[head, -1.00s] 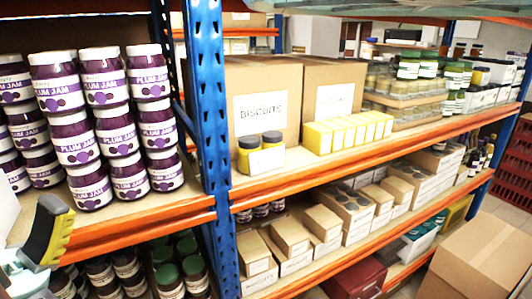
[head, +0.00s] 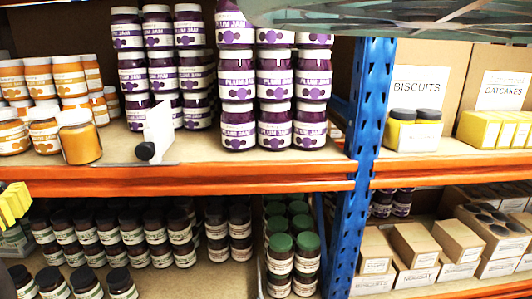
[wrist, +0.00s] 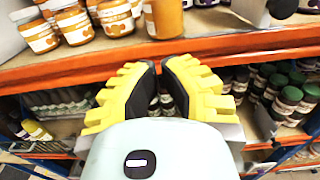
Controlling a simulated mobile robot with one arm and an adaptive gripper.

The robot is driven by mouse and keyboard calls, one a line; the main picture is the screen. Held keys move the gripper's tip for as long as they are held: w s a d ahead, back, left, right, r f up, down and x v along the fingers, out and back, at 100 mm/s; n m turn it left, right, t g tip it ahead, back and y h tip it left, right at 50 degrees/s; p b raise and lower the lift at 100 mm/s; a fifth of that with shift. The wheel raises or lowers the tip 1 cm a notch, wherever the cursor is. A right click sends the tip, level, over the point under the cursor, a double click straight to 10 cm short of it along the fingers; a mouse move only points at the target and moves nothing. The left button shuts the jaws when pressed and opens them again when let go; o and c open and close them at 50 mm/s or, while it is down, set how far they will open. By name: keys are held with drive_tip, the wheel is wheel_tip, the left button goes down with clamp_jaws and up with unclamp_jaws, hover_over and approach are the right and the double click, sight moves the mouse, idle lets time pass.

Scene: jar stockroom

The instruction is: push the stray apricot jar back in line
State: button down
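The stray apricot jar (head: 79,140) is an orange jar with a pale lid, upright near the shelf's front edge, ahead of the other apricot jars (head: 42,130). No label shows on it in the head view. In the wrist view the orange jar (wrist: 163,18) is cut off at the top, just beyond my fingertips. My gripper (wrist: 159,62) has yellow fingers with dark pads; the tips are nearly together with nothing between them. In the head view my gripper (head: 14,204) is at the left edge, lower than the jar and apart from it.
A white divider (head: 158,128) with a black knob stands right of the jar. Plum jam jars (head: 238,75) are stacked beyond it. The orange shelf beam (head: 200,180) runs below the jar. Dark jars (head: 120,235) fill the lower shelf. A blue upright (head: 365,120) stands right.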

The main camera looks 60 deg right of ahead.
sight(74, 165)
drive_tip(key=p+x, duration=0.8)
drive_tip(key=x, duration=0.4)
drive_tip(key=shift+d+r+p, duration=0.1)
drive_tip(key=shift+d+p, duration=0.25)
drive_tip(key=shift+w+d, duration=0.1)
drive_tip(key=shift+d, duration=0.05)
drive_tip(key=shift+d+f, duration=0.35)
drive_tip(key=shift+f, duration=0.2)
drive_tip(key=shift+w+d+f+b, duration=0.4)
drive_tip(key=shift+f+b, duration=0.1)
drive_tip(key=shift+b, duration=0.15)
drive_tip(key=shift+w+d+r+b, duration=0.4)
drive_tip(key=shift+w+d+b, duration=0.15)
drive_tip(key=shift+w+d, duration=0.05)
drive_tip(key=shift+w+d+r+b, duration=0.2)
drive_tip(key=shift+w+d+r, duration=0.1)
drive_tip(key=shift+w+d, duration=0.15)
drive_tip(key=shift+w+d+r+b, duration=0.25)
drive_tip(key=shift+w+d, duration=0.15)
drive_tip(key=shift+d, duration=0.15)
